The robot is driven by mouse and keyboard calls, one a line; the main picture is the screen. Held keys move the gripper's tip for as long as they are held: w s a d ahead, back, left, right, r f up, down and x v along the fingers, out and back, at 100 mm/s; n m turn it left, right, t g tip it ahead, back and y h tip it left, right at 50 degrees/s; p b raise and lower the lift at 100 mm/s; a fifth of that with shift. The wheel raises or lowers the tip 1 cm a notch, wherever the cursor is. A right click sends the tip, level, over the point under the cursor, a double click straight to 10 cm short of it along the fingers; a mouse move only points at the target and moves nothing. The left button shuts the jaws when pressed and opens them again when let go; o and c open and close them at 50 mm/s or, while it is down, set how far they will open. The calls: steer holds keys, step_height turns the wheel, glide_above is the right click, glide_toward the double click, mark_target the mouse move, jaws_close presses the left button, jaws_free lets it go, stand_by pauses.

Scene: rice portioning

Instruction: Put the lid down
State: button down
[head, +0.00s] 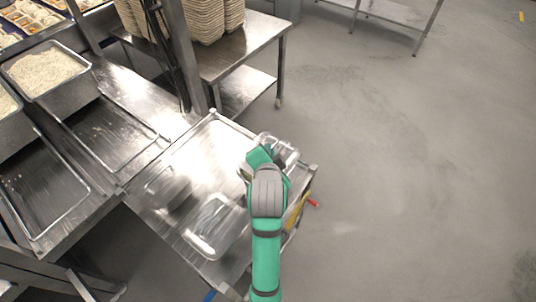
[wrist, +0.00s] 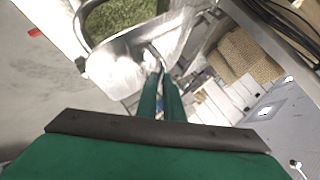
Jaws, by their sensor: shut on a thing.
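My gripper (head: 260,157) is over the far right corner of the metal table. A clear plastic lid (head: 284,150) shows just beyond it, partly hidden by my arm. In the wrist view, the two green fingers (wrist: 167,72) are close together at the near edge of the whitish, see-through lid (wrist: 115,75). They are shut on it. Whether the lid touches the table is hard to tell.
A clear tray (head: 212,232) sits left of my arm on the metal table (head: 217,143). A dark-rimmed container of green food (wrist: 118,18) lies beyond the lid. Red and yellow handled items (head: 300,209) are at the table's right edge. A rice pan (head: 70,92) stands far left.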

steer(key=f, duration=0.3)
steer(key=shift+w+a+f, duration=0.15)
steer(key=shift+w+a, duration=0.15)
steer(key=shift+a, duration=0.1)
steer(key=shift+a+f, duration=0.1)
steer(key=shift+f, duration=0.05)
steer(key=shift+f, duration=0.45)
steer(key=shift+f, duration=0.2)
steer(key=c, duration=1.9)
jaws_free()
steer(key=shift+r, duration=0.15)
